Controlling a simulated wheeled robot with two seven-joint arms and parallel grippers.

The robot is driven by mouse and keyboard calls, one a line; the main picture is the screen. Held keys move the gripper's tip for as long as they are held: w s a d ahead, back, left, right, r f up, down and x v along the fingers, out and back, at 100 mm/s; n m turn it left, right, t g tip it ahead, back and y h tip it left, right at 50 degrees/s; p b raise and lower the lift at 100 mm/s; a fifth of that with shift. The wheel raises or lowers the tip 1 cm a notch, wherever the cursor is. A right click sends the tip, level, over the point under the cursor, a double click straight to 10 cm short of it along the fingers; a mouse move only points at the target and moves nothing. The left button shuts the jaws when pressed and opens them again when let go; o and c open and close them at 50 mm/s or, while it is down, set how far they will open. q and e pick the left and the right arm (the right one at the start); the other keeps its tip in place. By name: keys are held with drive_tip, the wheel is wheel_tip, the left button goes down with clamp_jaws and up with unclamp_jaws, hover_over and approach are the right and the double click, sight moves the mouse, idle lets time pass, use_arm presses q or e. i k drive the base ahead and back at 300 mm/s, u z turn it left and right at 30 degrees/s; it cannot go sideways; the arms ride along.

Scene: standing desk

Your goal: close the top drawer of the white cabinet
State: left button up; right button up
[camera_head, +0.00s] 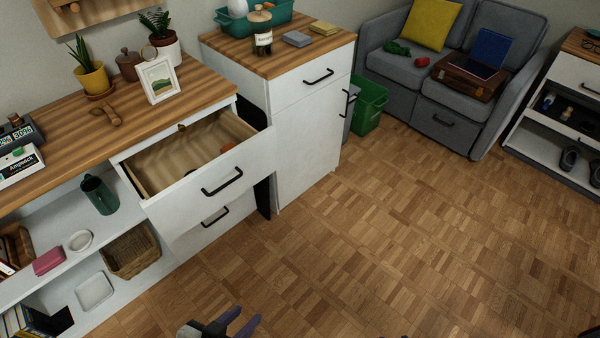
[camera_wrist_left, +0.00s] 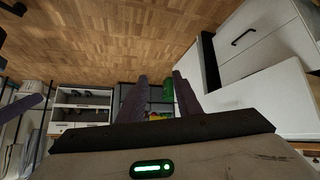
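The top drawer (camera_head: 215,185) of the white cabinet under the wooden top is pulled far out. Its front is white with a black bar handle (camera_head: 222,181). An orange item (camera_head: 228,148) lies inside near the right side. The lower drawer (camera_head: 205,226) looks shut. My left gripper (camera_head: 246,315) is low at the bottom edge of the head view, over the floor, in front of the drawer and apart from it. Its purple fingers also show in the left wrist view (camera_wrist_left: 158,88), spread with nothing between them. My right gripper cannot be made out.
A taller white cabinet (camera_head: 310,140) stands right of the open drawer, its own top drawer shut. Open shelves (camera_head: 60,285) are at the left. A green bin (camera_head: 369,105) and grey sofa (camera_head: 455,130) stand behind. The parquet floor (camera_head: 400,240) is clear.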

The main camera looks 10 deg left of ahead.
sight(174, 204)
drive_tip(key=z, duration=0.15)
drive_tip(key=i, duration=0.85)
drive_tip(key=u, duration=1.45)
drive_tip(key=i, duration=0.5)
drive_tip(key=k, duration=0.5)
drive_tip(key=z, duration=2.1)
drive_tip(key=k, duration=0.5)
drive_tip(key=u, duration=2.45)
